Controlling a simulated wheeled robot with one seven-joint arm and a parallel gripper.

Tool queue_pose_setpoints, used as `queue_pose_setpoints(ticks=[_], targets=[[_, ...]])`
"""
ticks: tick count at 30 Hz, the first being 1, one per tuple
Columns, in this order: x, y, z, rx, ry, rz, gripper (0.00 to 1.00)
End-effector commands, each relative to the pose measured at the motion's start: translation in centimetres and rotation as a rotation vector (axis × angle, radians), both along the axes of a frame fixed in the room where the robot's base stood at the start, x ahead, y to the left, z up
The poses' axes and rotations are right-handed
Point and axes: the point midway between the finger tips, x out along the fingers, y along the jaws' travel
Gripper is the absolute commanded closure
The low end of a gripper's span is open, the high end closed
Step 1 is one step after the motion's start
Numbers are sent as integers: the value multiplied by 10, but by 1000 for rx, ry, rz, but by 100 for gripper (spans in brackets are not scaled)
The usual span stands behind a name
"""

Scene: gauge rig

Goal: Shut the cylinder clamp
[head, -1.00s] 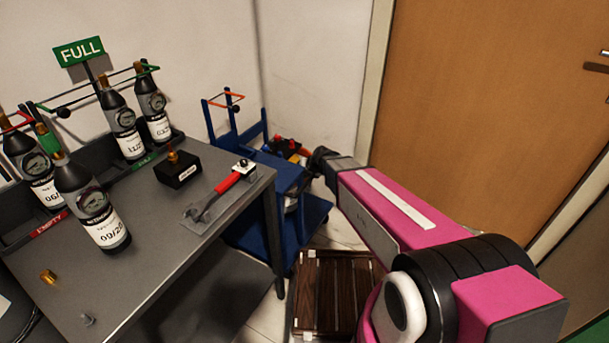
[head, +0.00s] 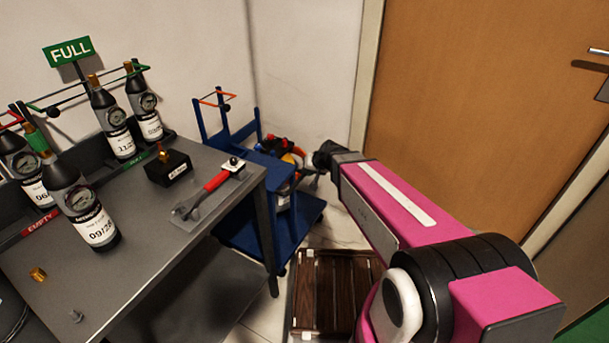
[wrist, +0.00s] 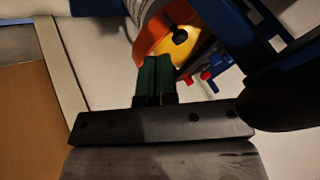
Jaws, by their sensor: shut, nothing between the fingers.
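A thin orange-red bar frame (head: 218,98) with a dark knob sits open-looking on top of the blue trolley (head: 246,134); it may be the cylinder clamp, but I cannot tell its state. My gripper shows in the wrist view as two green fingers (wrist: 153,62), pressed together and empty. They point toward an orange and yellow rounded thing (wrist: 178,45), with no contact that I can make out. In the head view my arm reaches to the trolley's right side, below the bar frame, and the fingertips are hard to see.
A grey table (head: 135,265) at left holds several dark bottles, a black box (head: 168,168) and a red-handled wrench (head: 215,182). A dark slatted wooden platform (head: 335,290) lies on the floor. A brown door (head: 485,95) stands behind my arm.

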Motion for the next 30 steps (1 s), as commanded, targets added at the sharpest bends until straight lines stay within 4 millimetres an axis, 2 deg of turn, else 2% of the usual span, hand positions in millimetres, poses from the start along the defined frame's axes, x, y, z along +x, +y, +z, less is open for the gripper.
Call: queue_pose_setpoints(ticks=[1,4,10,14,21,26,30], targets=[[-9,-4,10,0,-1,0,100],[-15,-8,21,0,-2,-1,100],[-17,-11,28,0,1,2,100],[2,-17,25,-4,5,40,100],[49,-39,24,-4,5,174,100],[61,-47,24,1,1,224,100],[63,-42,18,1,1,232,100]])
